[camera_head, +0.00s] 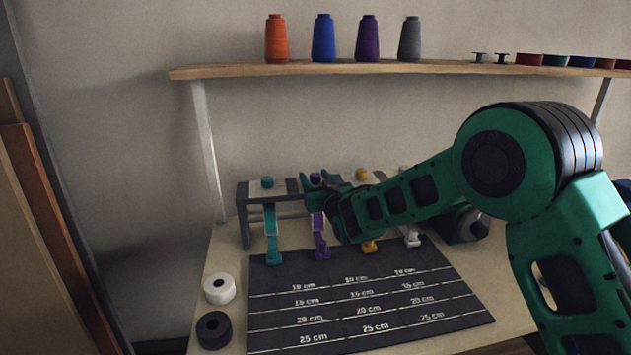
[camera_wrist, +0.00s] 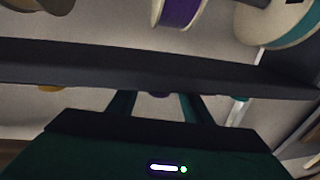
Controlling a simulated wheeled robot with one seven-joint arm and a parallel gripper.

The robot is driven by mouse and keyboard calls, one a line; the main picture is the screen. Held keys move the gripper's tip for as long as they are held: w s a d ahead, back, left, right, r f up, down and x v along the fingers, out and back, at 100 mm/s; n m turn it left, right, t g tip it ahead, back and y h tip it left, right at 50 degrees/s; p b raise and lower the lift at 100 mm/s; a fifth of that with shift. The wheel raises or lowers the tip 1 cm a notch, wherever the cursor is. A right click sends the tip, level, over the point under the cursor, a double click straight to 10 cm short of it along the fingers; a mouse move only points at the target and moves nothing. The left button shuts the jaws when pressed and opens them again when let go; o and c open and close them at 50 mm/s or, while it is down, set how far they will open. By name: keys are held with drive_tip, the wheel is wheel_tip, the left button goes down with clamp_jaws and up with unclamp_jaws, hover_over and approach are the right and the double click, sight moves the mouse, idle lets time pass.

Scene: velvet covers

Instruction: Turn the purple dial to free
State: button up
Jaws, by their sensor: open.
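In the wrist view, a sliver of the purple dial (camera_wrist: 158,95) shows between the two spread green fingers of my gripper (camera_wrist: 160,100). The gripper is open; I cannot tell whether the fingers touch the dial. A purple ribbon (camera_head: 320,225) hangs from the rack below the dial. The dial's pointer and any "free" marking cannot be made out.
Purple (camera_wrist: 180,10) and teal (camera_wrist: 290,22) spools lie beyond the rack bar (camera_wrist: 100,68). A shelf (camera_head: 400,68) with thread spools hangs above. A dark measuring mat (camera_head: 270,290) lies in front.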

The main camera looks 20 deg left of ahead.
drive_tip(key=v, duration=1)
drive_tip(key=shift+s+d, duration=0.2)
drive_tip(key=shift+d, duration=0.1)
